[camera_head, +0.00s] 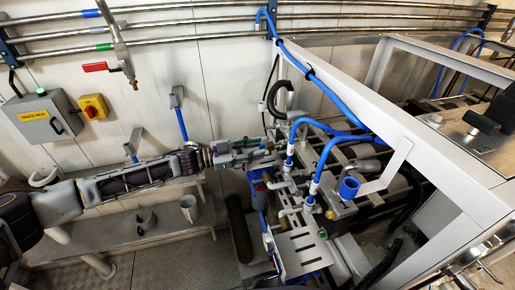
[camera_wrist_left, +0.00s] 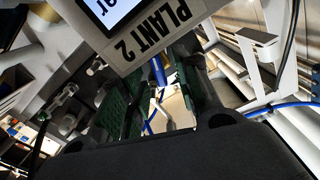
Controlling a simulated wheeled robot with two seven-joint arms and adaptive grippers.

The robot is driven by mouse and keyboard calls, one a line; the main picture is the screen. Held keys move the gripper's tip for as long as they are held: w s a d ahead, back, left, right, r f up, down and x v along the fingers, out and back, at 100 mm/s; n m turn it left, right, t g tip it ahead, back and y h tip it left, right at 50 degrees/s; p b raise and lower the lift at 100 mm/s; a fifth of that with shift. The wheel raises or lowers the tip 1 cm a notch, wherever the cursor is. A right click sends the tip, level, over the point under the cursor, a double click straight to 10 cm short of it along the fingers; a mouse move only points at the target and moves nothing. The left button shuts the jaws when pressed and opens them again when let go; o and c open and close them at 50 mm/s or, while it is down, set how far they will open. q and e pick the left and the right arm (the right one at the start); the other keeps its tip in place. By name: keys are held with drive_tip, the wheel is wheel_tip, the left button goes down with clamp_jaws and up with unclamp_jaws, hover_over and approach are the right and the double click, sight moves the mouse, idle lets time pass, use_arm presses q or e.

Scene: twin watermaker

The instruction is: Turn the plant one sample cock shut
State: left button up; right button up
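My left gripper (camera_head: 278,155) reaches in from the left to the near pipework of the watermaker unit. In the left wrist view its green-padded fingers (camera_wrist_left: 158,100) stand apart, so it is open. A slim blue part (camera_wrist_left: 158,70) shows in the gap between them; I cannot tell whether it is touched. Blue-collared fittings (camera_head: 289,158) with blue hoses stand just right of the gripper in the head view. I cannot tell which part is the plant one sample cock, nor its handle position. A "PLANT 2" label (camera_wrist_left: 163,28) and part of a screen show in the wrist view. My right gripper is out of view.
A white frame beam (camera_head: 400,120) slants across the right. A red-handled valve (camera_head: 95,67) hangs from wall pipes. A grey box (camera_head: 43,118) and yellow switch (camera_head: 93,106) are on the wall.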

use_arm(q)
drive_tip(key=s+a, duration=0.2)
drive_tip(key=a, duration=0.8)
drive_tip(key=shift+a, duration=0.35)
